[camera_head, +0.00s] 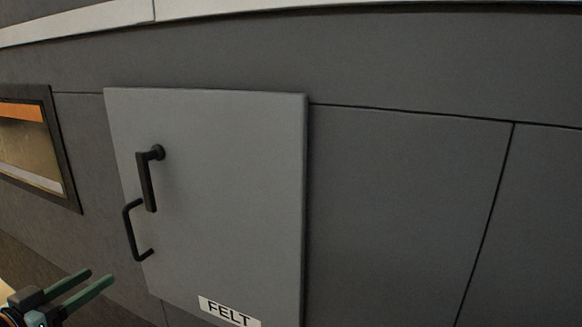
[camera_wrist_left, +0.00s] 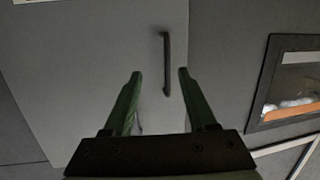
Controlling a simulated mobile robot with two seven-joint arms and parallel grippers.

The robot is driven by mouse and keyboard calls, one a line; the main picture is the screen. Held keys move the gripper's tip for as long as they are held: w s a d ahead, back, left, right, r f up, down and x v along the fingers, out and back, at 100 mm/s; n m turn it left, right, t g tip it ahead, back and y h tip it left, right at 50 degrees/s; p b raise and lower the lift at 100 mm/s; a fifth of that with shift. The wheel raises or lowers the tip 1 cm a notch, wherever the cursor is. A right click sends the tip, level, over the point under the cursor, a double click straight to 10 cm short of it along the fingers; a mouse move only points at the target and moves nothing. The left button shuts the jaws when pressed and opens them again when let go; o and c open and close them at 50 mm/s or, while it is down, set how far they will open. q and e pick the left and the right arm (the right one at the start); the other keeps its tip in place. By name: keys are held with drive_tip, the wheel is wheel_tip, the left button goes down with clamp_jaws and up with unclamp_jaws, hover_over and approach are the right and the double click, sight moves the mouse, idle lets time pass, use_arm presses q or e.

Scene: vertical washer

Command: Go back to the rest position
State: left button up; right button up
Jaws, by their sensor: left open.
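My left gripper (camera_head: 84,288) is at the bottom left of the head view, its two green fingers apart and empty. It is below and left of a grey door (camera_head: 235,170), clear of it. The door is flush in its place, with a black lever handle (camera_head: 148,180) and a black bar handle (camera_head: 131,230) near its left edge. In the left wrist view my left gripper (camera_wrist_left: 155,75) shows open, with a black handle (camera_wrist_left: 166,64) seen beyond and between its fingertips. My right gripper is in neither view.
A framed window (camera_head: 30,150) with an orange strip is in the dark wall left of the door. A white label reading FELT (camera_head: 229,312) is at the door's bottom. Dark flat panels (camera_head: 400,200) without handles extend to the right.

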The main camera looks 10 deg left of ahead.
use_arm(q)
drive_tip(key=s+d+f+n+g+y+p, duration=0.1)
drive_tip(key=s+d+f+g, duration=0.2)
drive_tip(key=f, duration=0.9)
drive_tip(key=s+d+f+g, duration=0.1)
drive_tip(key=s+d+f, duration=0.25)
drive_tip(key=f, duration=0.95)
drive_tip(key=s+d+f, duration=0.3)
drive_tip(key=d, duration=0.2)
drive_tip(key=s+d+f+m+g, duration=0.1)
drive_tip(key=s+d+f, duration=0.2)
drive_tip(key=d, duration=0.3)
drive_tip(key=s+d+f+g+h+p, duration=0.1)
drive_tip(key=s+d+f, duration=0.3)
drive_tip(key=d, duration=0.2)
drive_tip(key=shift+m, duration=0.4)
drive_tip(key=shift+f, duration=0.1)
